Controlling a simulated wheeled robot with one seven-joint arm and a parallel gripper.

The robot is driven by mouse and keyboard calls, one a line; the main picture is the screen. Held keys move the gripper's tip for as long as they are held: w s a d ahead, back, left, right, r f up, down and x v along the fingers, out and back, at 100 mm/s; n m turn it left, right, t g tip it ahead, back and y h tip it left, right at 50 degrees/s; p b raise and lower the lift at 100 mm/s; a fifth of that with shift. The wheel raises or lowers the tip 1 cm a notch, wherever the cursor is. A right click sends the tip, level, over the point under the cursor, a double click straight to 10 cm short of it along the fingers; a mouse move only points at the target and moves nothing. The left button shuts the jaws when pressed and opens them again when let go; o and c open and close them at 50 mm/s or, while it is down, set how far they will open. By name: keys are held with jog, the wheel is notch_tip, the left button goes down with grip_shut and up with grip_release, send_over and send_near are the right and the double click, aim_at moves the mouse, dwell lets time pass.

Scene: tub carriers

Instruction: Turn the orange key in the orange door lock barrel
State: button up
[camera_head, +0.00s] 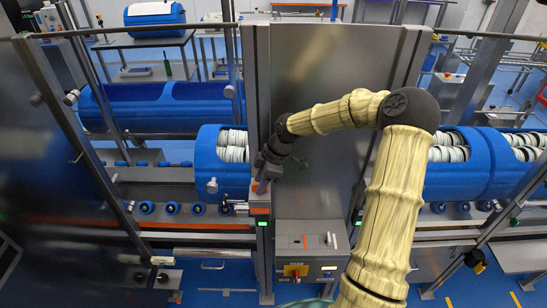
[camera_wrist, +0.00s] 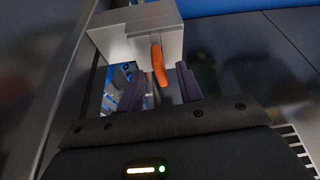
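An orange lock barrel is not clearly visible there. My gripper (camera_wrist: 160,88) has its two dark fingers apart, one on each side of the key's line. The key's lower end reaches between them, and I see a gap on both sides. In the head view my gripper (camera_head: 263,187) points down at the post beside the tall grey panel, just above a small block with an orange band (camera_head: 259,211). The key cannot be made out there.
A grey post and tall steel panel (camera_head: 325,85) stand close to my gripper. A blue tub carrier (camera_head: 208,160) with white rings is left of it, and more blue carriers (camera_head: 465,180) are at right. A control box (camera_head: 300,250) stands below. Blue floor shows in front.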

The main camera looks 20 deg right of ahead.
jog(key=b+v, duration=0.4)
jog(key=v, duration=1.1)
jog(key=shift+r+b, duration=0.35)
jog(key=shift+d, duration=0.2)
jog(key=s+a+f+m+h+b, duration=0.25)
jog(key=a+f, duration=0.35)
jog(key=f, duration=0.3)
jog(key=s+f+m+t+h+b, duration=0.1)
jog(key=s+f+m+h+b, duration=0.1)
jog(key=s+f+m+b, duration=0.6)
jog(key=s+f+m, duration=0.5)
jog(key=s+f, duration=0.1)
jog(key=s, duration=0.3)
jog(key=shift+a+f+t, duration=0.25)
jog(key=shift+a+t, duration=0.05)
